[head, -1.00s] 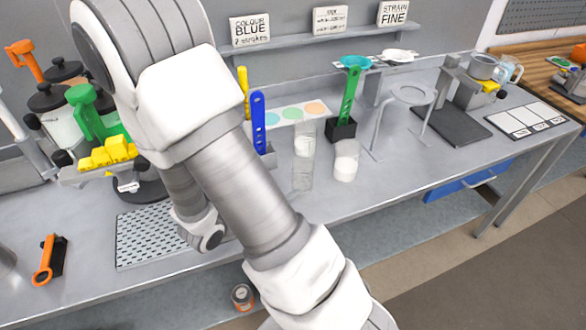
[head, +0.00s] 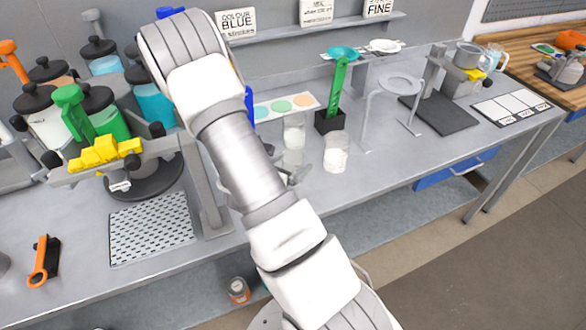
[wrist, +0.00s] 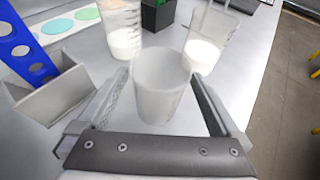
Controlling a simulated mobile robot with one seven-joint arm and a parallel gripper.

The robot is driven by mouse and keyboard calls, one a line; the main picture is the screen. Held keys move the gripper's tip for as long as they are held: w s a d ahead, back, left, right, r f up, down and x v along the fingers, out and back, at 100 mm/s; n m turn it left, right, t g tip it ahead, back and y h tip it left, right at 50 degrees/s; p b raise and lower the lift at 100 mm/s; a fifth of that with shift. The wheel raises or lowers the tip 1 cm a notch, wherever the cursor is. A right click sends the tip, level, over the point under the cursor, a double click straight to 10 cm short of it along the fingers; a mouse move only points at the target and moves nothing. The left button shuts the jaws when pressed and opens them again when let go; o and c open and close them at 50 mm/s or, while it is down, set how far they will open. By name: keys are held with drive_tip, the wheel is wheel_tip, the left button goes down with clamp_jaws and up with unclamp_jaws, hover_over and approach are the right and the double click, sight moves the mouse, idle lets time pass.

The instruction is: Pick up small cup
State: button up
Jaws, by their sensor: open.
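The small cup (wrist: 160,90) is translucent, frosted and looks empty. In the wrist view it stands upright between my open gripper's (wrist: 160,78) two fingers, with a visible gap on each side. In the head view only part of this cup (head: 292,159) shows past my arm, in front of a measuring cup with white contents (head: 294,133). A second cup with white contents (head: 336,153) stands to its right. My gripper is mostly hidden behind my arm in the head view.
A blue strip in a grey holder (wrist: 50,95) stands close to the left finger. A black block holding a green spoon (head: 329,122) is behind the cups. A metal ring stand (head: 400,84) is to the right. The perforated plate (head: 150,228) lies at left.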

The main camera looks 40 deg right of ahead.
sight(298, 156)
drive_tip(key=shift+x, duration=1.95)
drive_tip(key=shift+w+r, duration=0.1)
drive_tip(key=c, duration=1.2)
drive_tip(key=shift+c, duration=0.2)
drive_tip(key=shift+r, duration=0.1)
drive_tip(key=shift+r, duration=0.35)
drive_tip(key=s+d+r+p, duration=0.1)
drive_tip(key=s+r+p, duration=0.9)
drive_tip(key=s, duration=0.1)
drive_tip(key=shift+s+d+r, duration=0.15)
drive_tip(key=shift+s+d, duration=0.05)
drive_tip(key=shift+d, duration=0.2)
